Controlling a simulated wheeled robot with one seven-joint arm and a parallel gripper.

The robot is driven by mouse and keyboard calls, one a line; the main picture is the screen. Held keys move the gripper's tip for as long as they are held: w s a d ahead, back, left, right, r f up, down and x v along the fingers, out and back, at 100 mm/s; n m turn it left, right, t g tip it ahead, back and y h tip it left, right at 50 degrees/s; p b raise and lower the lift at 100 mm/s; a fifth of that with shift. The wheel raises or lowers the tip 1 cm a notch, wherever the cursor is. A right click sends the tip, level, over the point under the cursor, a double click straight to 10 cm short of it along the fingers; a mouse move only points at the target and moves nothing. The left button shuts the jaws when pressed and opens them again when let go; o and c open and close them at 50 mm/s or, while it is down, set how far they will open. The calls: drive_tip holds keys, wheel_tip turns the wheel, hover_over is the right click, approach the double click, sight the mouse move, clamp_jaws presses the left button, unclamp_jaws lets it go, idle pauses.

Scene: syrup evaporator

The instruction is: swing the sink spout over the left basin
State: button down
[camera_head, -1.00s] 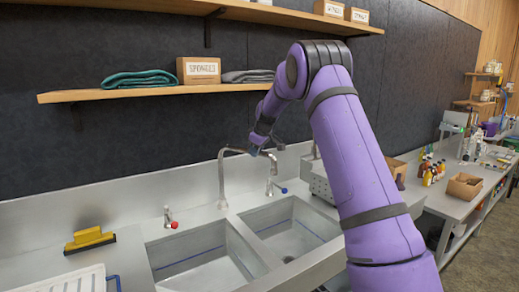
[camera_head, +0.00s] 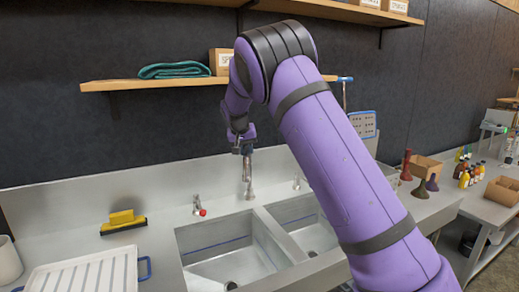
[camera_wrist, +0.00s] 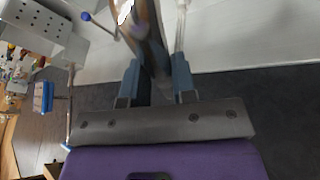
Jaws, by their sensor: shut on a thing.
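The silver sink spout (camera_head: 248,182) rises from the deck behind the two basins. Its upper part is hidden by my gripper (camera_head: 245,146), which is shut on it. The spout's tip cannot be made out, and the neck looks nearly end-on, around the divider's line. The left basin (camera_head: 218,262) lies in front and to the left, empty. The right basin (camera_head: 308,232) is partly covered by my arm. In the wrist view, my gripper (camera_wrist: 157,74) has its two blue-grey fingers on either side of a blurred, shiny bar.
A red-knobbed tap (camera_head: 199,207) stands left of the spout. A yellow squeegee (camera_head: 122,222) and a white rack (camera_head: 85,275) are on the counter at left. A wooden shelf (camera_head: 150,84) with a green towel hangs above. A blue-knobbed lever (camera_wrist: 86,17) shows in the wrist view.

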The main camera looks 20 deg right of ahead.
drive_tip(key=shift+w+a+m+g+h, duration=0.2)
drive_tip(key=shift+w+a+m, duration=0.35)
drive_tip(key=shift+a, duration=0.25)
drive_tip(key=shift+w+a+m+g+h, duration=0.1)
drive_tip(key=shift+w+a+m+g, duration=0.1)
drive_tip(key=shift+w+a+m, duration=0.45)
drive_tip(key=shift+w+a+m+g+h, duration=0.1)
drive_tip(key=shift+w+a+m+g, duration=0.2)
drive_tip(key=shift+a+m, duration=0.5)
drive_tip(key=shift+w+a+r, duration=0.1)
drive_tip(key=shift+a, duration=0.1)
drive_tip(key=c, duration=0.9)
unclamp_jaws()
drive_tip(key=v, duration=1)
drive_tip(key=shift+a+r, duration=0.15)
drive_tip(key=shift+r, duration=0.1)
